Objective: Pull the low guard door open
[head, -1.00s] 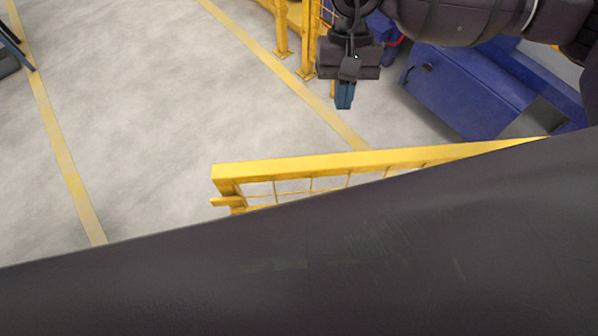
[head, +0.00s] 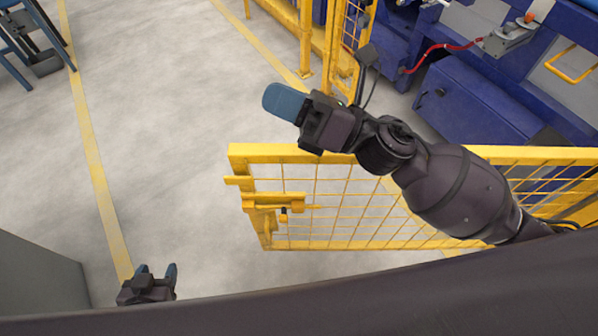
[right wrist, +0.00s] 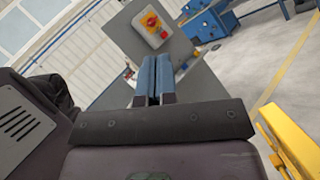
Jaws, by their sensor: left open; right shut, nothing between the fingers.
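The low guard door (head: 330,247) is a yellow frame with wire mesh. It spans the middle and right of the head view, its left end standing free over the floor, clear of the yellow posts behind. A yellow latch (head: 265,201) sits near that end. My right arm crosses above the door and hides part of its top rail. My right gripper (head: 284,102) is shut and empty, beyond the top rail, pointing left; its blue fingers (right wrist: 154,76) are together in the right wrist view. My left gripper (head: 157,270) is open and empty at the lower left, apart from the door.
Yellow posts (head: 306,40) and mesh fence stand at the back. A blue machine (head: 470,105) with a red cable is behind the door on the right. A grey control panel (right wrist: 170,45) with a red switch shows in the right wrist view.

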